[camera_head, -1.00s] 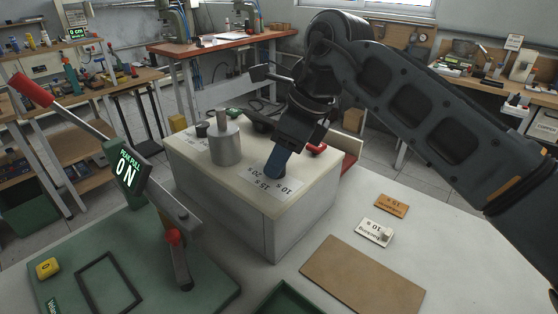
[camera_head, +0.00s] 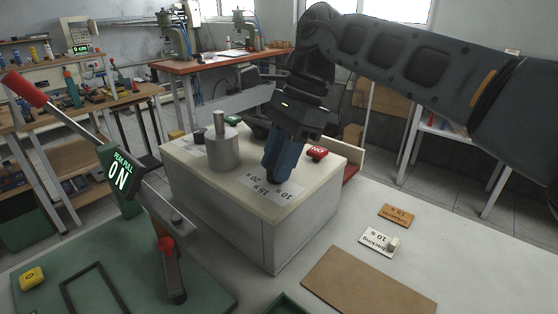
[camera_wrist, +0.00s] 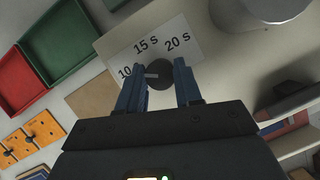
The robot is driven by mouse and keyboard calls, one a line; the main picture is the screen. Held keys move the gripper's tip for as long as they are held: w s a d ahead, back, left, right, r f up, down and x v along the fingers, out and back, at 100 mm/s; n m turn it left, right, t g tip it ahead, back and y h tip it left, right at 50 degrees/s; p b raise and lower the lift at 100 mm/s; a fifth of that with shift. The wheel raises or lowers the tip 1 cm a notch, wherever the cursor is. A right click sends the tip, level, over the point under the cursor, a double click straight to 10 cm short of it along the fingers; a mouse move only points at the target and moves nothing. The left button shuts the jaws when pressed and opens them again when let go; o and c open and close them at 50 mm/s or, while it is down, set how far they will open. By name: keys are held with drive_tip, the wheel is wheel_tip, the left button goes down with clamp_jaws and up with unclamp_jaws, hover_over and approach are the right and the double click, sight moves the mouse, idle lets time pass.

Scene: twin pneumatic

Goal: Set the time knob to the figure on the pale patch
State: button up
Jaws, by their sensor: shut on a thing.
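The time knob (camera_wrist: 161,74) is a dark round knob on the box top, beside a white scale (camera_wrist: 143,52) printed 10 s, 15 s and 20 s. Its light pointer mark faces the 10 s end in the wrist view. My gripper (camera_wrist: 161,78) is shut on the knob, with one blue finger on each side. In the head view my gripper (camera_head: 279,172) points down at the scale (camera_head: 262,188) and hides the knob. A pale patch (camera_head: 377,242) reading 10 s lies on the table at right, with a small light peg on it. An orange patch (camera_head: 396,215) reads 15 s.
The pale box (camera_head: 225,220) also bears a grey weighted cylinder (camera_head: 222,152) left of my gripper and a red button (camera_head: 317,153) close on its right. A brown board (camera_head: 367,283) lies in front.

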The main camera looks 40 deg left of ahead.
drive_tip(key=shift+n, duration=0.3)
drive_tip(key=o, duration=1)
drive_tip(key=shift+o, duration=0.2)
drive_tip(key=v, duration=0.7)
drive_tip(key=shift+w+r+b, duration=0.15)
drive_tip(key=shift+r+b, duration=0.25)
drive_tip(key=shift+b, duration=0.05)
drive_tip(key=shift+a, duration=0.1)
